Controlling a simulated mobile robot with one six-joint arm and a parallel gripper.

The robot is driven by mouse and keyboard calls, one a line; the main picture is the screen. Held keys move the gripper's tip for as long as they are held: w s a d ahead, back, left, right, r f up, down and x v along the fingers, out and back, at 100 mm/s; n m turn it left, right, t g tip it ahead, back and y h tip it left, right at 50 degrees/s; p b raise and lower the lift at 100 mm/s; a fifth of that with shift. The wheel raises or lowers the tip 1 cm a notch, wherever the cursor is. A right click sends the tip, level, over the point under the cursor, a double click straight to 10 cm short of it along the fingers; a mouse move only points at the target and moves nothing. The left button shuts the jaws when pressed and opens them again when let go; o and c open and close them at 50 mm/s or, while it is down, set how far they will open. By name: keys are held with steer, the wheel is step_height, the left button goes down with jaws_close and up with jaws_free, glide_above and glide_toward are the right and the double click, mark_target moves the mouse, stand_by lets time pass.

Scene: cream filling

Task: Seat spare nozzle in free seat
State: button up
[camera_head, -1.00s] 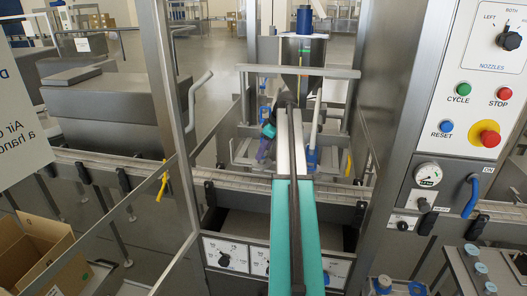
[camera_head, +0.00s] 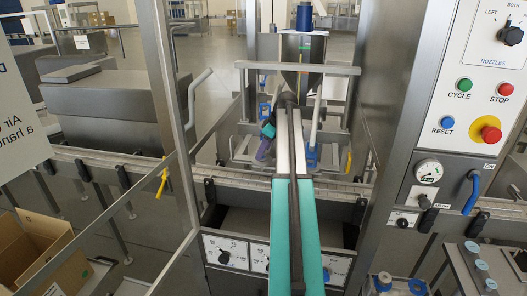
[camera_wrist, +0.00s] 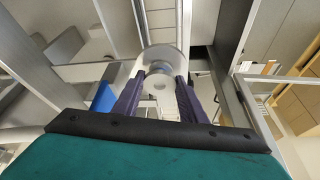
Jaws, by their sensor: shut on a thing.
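My gripper (camera_wrist: 161,100) has dark purple fingers. In the wrist view they are shut on a pale metal nozzle (camera_wrist: 160,84), seen end-on as a round piece. A larger pale disc (camera_wrist: 158,57) lies just beyond it; I cannot tell whether they touch. In the head view a purple finger (camera_head: 263,150) shows left of my arm, inside the machine frame, and the held nozzle is hidden. A white nozzle tube (camera_head: 317,115) with a blue base stands to the right of my arm. I cannot make out the free seat clearly.
A steel hopper (camera_head: 301,82) hangs above the filling area. A crossbar (camera_head: 335,70) runs in front of it. A conveyor rail (camera_head: 110,165) passes across the machine. The control panel (camera_head: 480,75) stands at right, and a cardboard box (camera_head: 40,250) lies at lower left.

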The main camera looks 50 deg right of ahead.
steer(key=o, duration=1.3)
steer(key=shift+c, duration=0.2)
steer(key=shift+o, duration=0.4)
steer(key=o, duration=0.4)
steer(key=shift+r, duration=0.15)
